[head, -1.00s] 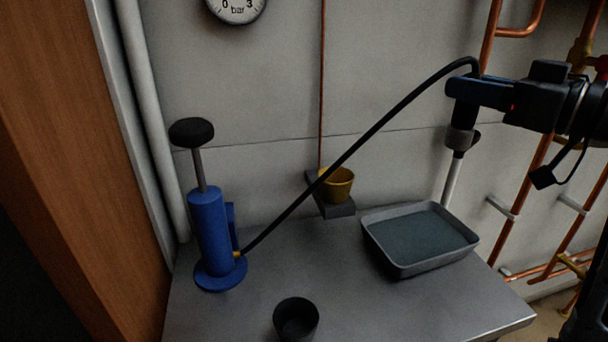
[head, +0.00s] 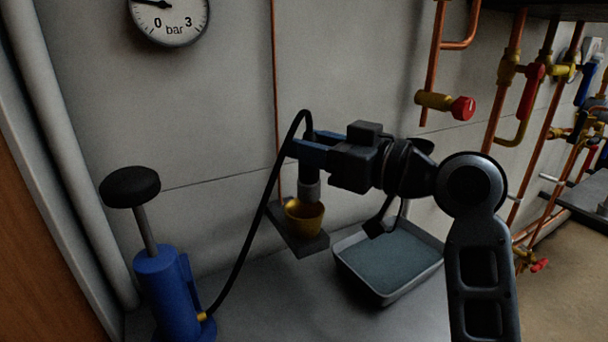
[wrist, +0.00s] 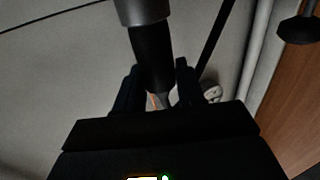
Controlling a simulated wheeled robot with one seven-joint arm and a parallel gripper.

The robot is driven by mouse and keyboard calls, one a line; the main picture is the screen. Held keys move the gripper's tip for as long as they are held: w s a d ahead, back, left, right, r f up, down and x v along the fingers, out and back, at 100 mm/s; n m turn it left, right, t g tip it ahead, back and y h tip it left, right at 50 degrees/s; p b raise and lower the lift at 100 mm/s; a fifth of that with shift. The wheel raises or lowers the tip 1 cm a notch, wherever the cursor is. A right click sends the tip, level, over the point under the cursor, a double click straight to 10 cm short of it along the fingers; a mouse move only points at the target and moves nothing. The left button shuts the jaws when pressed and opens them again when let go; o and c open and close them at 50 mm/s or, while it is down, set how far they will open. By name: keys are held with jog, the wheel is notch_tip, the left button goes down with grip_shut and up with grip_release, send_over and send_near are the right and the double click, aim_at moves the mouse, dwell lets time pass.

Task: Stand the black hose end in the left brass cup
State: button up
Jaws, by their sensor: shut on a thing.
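My gripper (head: 308,147) is shut on the black hose end (head: 310,178), which hangs roughly upright with a grey collar at its lower end. In the head view the collar overlaps the mouth of the brass cup (head: 304,220); I cannot tell whether it is inside or just above. The cup sits on a dark grey wall bracket (head: 312,246). In the wrist view the hose end (wrist: 151,58) shows between my fingers, with the grey collar (wrist: 142,8) beyond; the cup is not visible there.
The black hose (head: 245,244) loops down to the blue pump (head: 162,290) at left. A grey tray (head: 372,290) lies right of the bracket. Copper pipes with valves (head: 462,108) run along the right wall. A pressure gauge (head: 170,14) hangs above.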

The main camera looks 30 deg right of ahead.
aim_at(313, 180)
jog(key=shift+a+f, duration=0.35)
jog(key=shift+a, duration=0.2)
jog(key=shift+f, duration=1.95)
jog(key=shift+f, duration=0.15)
jog(key=shift+f+b, duration=0.1)
jog(key=shift+b, duration=0.25)
jog(key=o, duration=1.1)
